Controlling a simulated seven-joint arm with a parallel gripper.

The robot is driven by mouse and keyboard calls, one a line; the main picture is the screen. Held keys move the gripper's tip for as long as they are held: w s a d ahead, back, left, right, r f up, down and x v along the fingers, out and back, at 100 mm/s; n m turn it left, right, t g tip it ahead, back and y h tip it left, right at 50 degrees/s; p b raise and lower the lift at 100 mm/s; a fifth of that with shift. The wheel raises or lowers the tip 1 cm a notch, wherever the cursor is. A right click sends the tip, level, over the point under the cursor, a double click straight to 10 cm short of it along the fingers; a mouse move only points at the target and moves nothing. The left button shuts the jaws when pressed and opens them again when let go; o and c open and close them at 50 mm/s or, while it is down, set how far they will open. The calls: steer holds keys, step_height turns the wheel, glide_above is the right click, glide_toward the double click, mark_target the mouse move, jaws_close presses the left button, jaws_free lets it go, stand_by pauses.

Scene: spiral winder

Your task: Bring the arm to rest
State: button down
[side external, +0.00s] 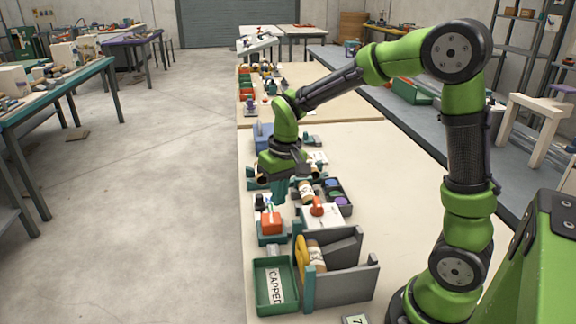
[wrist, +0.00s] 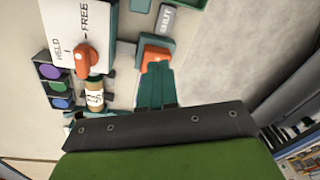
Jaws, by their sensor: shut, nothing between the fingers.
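My gripper (side external: 278,192) hangs over the bench with its teal fingers pointing down, shut and empty. In the wrist view its fingers (wrist: 156,84) are together, close to an orange block in the picture. That orange block (side external: 270,222) sits on a teal base below and slightly left of the fingers in the side view. I cannot tell the exact gap between them. A white box with an orange lever (side external: 317,207) stands to the right; the wrist view shows its HELD and FREE labels and the lever (wrist: 87,59).
A green tray marked CAPPED (side external: 258,288) and a grey holder (side external: 346,287) with a labelled cylinder stand at the bench's near end. A dark tray of coloured discs (side external: 346,208) lies behind the white box. The bench's right side (side external: 385,170) is clear.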

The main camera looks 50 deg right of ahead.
steer(key=s+a+r+t, duration=0.2)
steer(key=s+r+t, duration=0.1)
steer(key=s+r, duration=0.2)
steer(key=s+a+r+t+y, duration=0.1)
steer(key=s+a+r+t, duration=0.2)
steer(key=s, duration=0.6)
step_height(320, 180, up, 2)
steer(key=shift+r, duration=0.1)
steer(key=c, duration=1.8)
jaws_free()
steer(key=shift+c, duration=0.2)
